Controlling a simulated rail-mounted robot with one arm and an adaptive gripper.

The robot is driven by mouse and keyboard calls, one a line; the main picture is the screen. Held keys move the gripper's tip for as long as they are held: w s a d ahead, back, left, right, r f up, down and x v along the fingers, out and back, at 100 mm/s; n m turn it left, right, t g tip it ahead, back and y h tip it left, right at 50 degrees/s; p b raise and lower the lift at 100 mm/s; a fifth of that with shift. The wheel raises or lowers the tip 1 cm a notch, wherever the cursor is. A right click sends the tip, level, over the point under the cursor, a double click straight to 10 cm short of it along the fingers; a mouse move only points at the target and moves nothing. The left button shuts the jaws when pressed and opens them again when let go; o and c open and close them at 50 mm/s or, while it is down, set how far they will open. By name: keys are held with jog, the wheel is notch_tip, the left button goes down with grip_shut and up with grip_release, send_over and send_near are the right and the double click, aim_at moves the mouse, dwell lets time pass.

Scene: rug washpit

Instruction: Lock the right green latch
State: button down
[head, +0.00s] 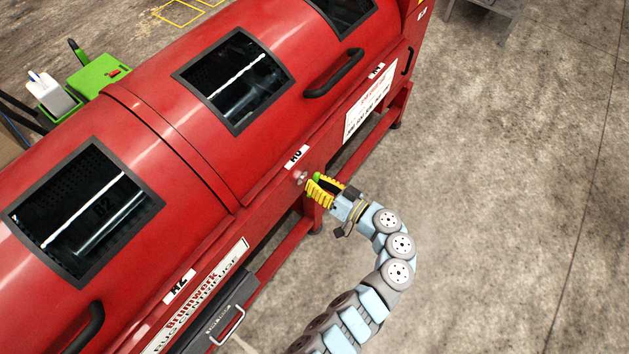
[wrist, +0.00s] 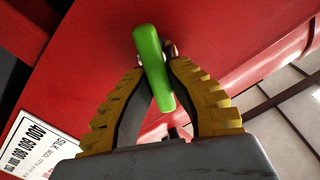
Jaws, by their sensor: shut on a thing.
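The green latch (wrist: 152,66) is a green handle on the front of the red machine. In the wrist view it stands slightly tilted between the two yellow ribbed fingers of my gripper (wrist: 156,80). The fingers close in on it from both sides. In the head view my gripper (head: 321,187) is at the machine's front face, and only a small green part of the latch (head: 316,177) shows beside the yellow fingers. A round metal pivot (head: 299,177) shows just left of the fingers. The latch's lower end and its mount are partly hidden by the fingers.
The long red machine (head: 190,135) fills the left and middle, with dark windows and black handles (head: 334,74). A white label (head: 368,103) is right of the latch. A grey box (head: 222,315) sticks out at lower front.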

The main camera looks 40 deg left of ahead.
jog(key=m+p, duration=0.1)
jog(key=m, duration=0.1)
jog(key=shift+w+r+m+p, duration=0.1)
jog(key=shift+m+p, duration=0.2)
jog(key=shift+m, duration=0.1)
jog(key=m+p, duration=0.2)
jog(key=m, duration=0.1)
jog(key=shift+m, duration=0.4)
jog(key=m, duration=0.1)
jog(key=m+p, duration=0.1)
jog(key=m, duration=0.1)
jog(key=shift+w+f, duration=0.1)
jog(key=shift+f, duration=0.25)
jog(key=shift+f+m+p, duration=0.2)
jog(key=shift+m+p, duration=0.4)
jog(key=shift+m, duration=0.8)
jog(key=c, duration=1)
grip_release()
jog(key=shift+a, duration=0.15)
